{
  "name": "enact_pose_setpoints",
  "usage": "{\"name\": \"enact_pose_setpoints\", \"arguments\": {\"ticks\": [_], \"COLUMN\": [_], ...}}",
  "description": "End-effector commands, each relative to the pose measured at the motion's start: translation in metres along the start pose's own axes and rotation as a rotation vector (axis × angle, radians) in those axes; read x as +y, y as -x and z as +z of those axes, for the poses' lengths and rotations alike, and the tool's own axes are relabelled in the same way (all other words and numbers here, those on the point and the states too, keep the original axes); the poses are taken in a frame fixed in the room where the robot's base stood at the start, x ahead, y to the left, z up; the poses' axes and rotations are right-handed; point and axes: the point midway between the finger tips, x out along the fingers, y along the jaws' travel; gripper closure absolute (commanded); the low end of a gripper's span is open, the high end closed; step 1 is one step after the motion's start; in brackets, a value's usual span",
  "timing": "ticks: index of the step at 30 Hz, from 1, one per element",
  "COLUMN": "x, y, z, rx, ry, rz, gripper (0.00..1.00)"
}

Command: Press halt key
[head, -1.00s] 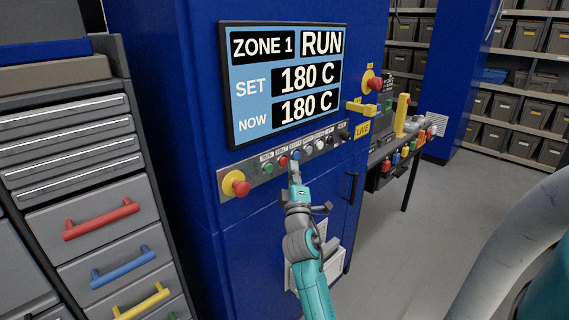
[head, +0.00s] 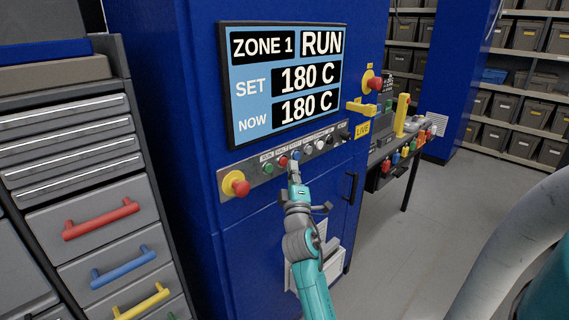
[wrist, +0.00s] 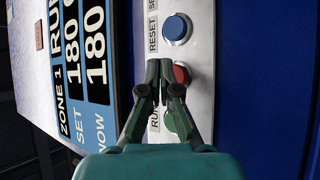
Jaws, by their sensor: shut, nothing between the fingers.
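The red halt key (head: 283,161) sits on the grey key strip between the green run key (head: 267,168) and the blue reset key (head: 296,155). My gripper (head: 293,168) is shut and empty, its tip in front of the strip just below the red and blue keys. In the wrist view the shut fingertips (wrist: 165,84) overlap the red key (wrist: 182,73) and hide part of it and its label. The blue key (wrist: 176,28) is clear of them. Whether the tips touch the red key cannot be told. The display (head: 285,82) reads ZONE 1, RUN, set 180 C, now 180 C.
A red mushroom button (head: 236,184) on yellow stands at the strip's left end, and another (head: 374,83) is right of the display. A yellow lever (head: 361,107) juts out near a LIVE label. Grey drawers (head: 100,220) stand at left. Open floor lies at right.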

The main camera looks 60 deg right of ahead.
Motion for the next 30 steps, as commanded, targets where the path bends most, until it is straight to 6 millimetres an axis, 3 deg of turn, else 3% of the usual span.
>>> {"name": "enact_pose_setpoints", "arguments": {"ticks": [30], "x": [-0.0056], "y": [-0.0077], "z": [-0.0058], "rx": [0.0], "ry": [0.0], "rz": [-0.001], "gripper": [1.0]}}
